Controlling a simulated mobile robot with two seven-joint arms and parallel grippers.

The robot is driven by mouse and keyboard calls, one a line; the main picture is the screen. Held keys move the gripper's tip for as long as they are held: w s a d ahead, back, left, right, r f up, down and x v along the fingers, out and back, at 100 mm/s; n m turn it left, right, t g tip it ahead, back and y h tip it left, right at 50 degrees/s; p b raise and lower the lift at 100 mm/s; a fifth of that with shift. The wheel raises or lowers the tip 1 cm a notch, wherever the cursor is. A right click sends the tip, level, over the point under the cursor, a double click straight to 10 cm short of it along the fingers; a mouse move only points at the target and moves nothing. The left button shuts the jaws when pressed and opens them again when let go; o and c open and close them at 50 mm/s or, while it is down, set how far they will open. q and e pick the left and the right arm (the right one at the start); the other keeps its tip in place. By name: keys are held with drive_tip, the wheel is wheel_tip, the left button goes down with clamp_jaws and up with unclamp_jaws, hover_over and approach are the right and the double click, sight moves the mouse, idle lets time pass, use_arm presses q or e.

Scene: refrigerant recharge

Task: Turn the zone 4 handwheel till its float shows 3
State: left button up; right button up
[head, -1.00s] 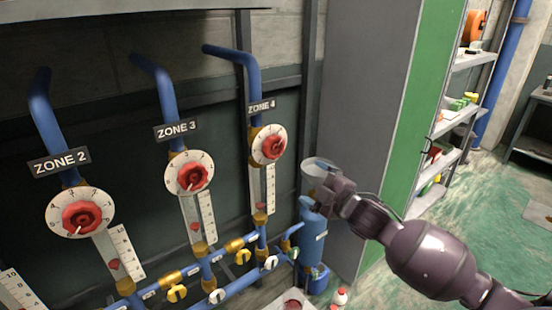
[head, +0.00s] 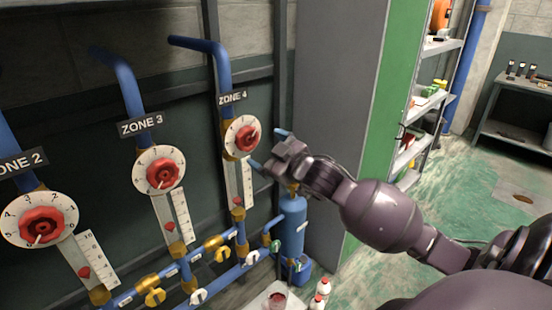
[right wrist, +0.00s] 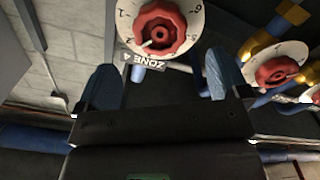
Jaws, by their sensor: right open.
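The zone 4 handwheel (head: 246,138) is a red lobed knob on a round white numbered dial, beside the ZONE 4 label (head: 233,98). Below it is a white scale with a small red float (head: 238,201); its numbers are too small to read. My right gripper (head: 269,150) is open and empty, with blue fingertips just right of the dial, apart from the wheel. In the right wrist view the red handwheel (right wrist: 160,30) is beyond the gap between the open fingers (right wrist: 163,78), with its label upside down. My left gripper is not in view.
The zone 3 handwheel (head: 164,175) and zone 2 handwheel (head: 43,226) stand to the left on blue pipes. Yellow valves (head: 223,254) line the lower pipe. A blue cylinder (head: 291,225) stands below my right gripper. A grey cabinet (head: 335,100) rises behind it.

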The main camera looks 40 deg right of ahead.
sight(250, 141)
drive_tip(key=w+b, duration=0.1)
drive_tip(key=w, duration=0.2)
drive_tip(key=w+b, duration=0.2)
drive_tip(key=w, duration=0.1)
drive_tip(key=shift+a+f, duration=0.1)
drive_tip(key=shift+a, duration=0.1)
drive_tip(key=shift+s, duration=0.15)
drive_tip(key=c, duration=0.9)
drive_tip(key=shift+n+p, duration=0.5)
drive_tip(key=shift+n, duration=0.1)
